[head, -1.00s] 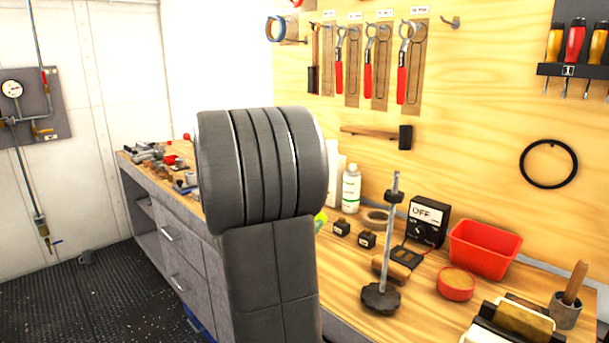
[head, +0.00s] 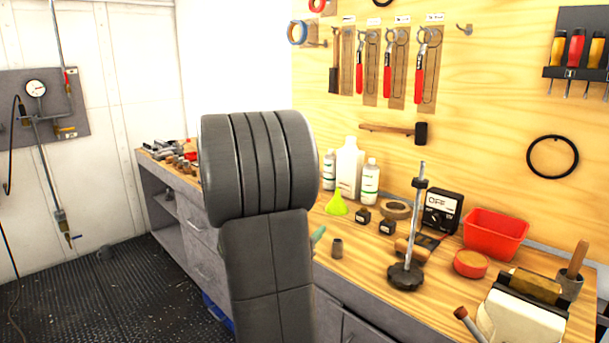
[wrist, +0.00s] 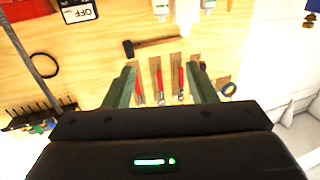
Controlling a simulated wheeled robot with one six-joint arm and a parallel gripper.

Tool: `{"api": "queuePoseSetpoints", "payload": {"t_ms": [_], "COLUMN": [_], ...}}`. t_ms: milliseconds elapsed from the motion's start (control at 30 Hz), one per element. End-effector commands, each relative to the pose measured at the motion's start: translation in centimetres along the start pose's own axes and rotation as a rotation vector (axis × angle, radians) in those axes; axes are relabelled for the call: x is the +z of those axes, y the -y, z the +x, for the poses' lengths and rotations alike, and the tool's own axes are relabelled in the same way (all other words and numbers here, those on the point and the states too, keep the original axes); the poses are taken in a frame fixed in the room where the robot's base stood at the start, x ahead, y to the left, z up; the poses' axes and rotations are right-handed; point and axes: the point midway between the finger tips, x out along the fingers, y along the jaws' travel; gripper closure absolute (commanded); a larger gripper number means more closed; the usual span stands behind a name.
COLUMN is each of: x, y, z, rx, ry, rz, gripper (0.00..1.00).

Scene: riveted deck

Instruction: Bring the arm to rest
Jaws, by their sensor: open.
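My arm (head: 262,200) stands upright in the middle of the head view, bent at a thick grey joint, and covers part of the bench. My gripper (wrist: 162,78) shows in the wrist view with its two green fingers wide apart. Nothing is between the fingers. They point toward the wooden tool wall (wrist: 105,45), which appears upside down there. The hanging red-handled wrenches (wrist: 180,82) show in the gap between the fingers, beyond them. In the head view the gripper is mostly or wholly hidden behind the arm.
A workbench (head: 355,262) runs along the tool wall. On it are a metal stand (head: 407,278), a red bin (head: 495,235), white bottles (head: 349,170), a green funnel (head: 337,204) and a meter (head: 442,211). A hammer (head: 395,131) hangs above. Dark floor (head: 120,290) at left is mostly clear.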

Motion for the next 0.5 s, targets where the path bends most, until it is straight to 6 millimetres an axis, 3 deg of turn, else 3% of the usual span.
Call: {"api": "queuePoseSetpoints", "payload": {"t_ms": [500], "x": [3.1], "y": [-0.4], "z": [1.9], "rx": [-0.052], "ry": [0.001], "rz": [-0.003], "gripper": [0.49]}}
